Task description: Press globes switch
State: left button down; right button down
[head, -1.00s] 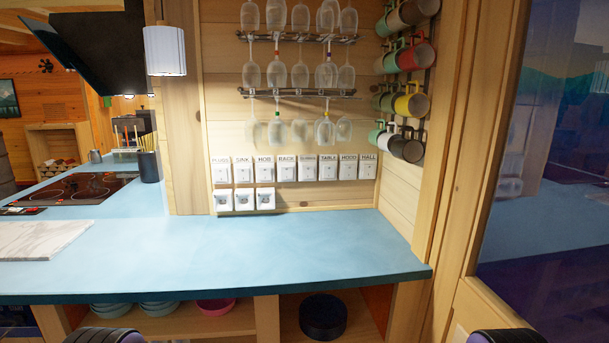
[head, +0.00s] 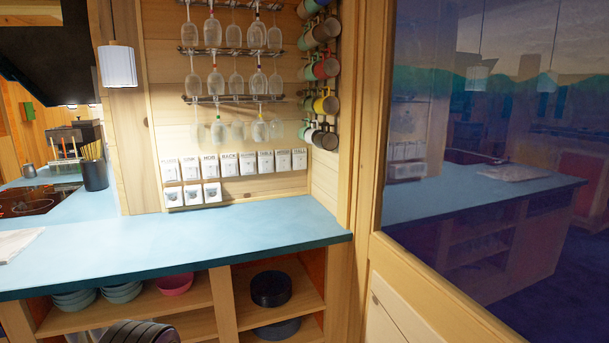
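A row of white wall switches with labels above them is on the wooden wall behind the blue counter. The fifth from the left, between RACK and TABLE, appears to be the globes switch (head: 248,164); its small label is too blurred to read for certain. Nothing touches it. Neither of my grippers is in view. Only a ribbed part, which seems to be of my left arm, shows at the bottom left.
The blue counter (head: 190,240) stands below the switches, with open shelves under it. Stemmed glasses (head: 236,80) hang above the switches, and mugs (head: 326,103) hang to their right. A dark window (head: 480,150) fills the right side. The counter before the switches is clear.

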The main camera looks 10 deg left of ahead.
aim_at(249, 166)
jog(key=z, duration=0.25)
jog(key=k, duration=0.6)
jog(key=u, duration=0.4)
jog(key=i, duration=0.85)
jog(key=u, duration=0.95)
jog(key=i, duration=1)
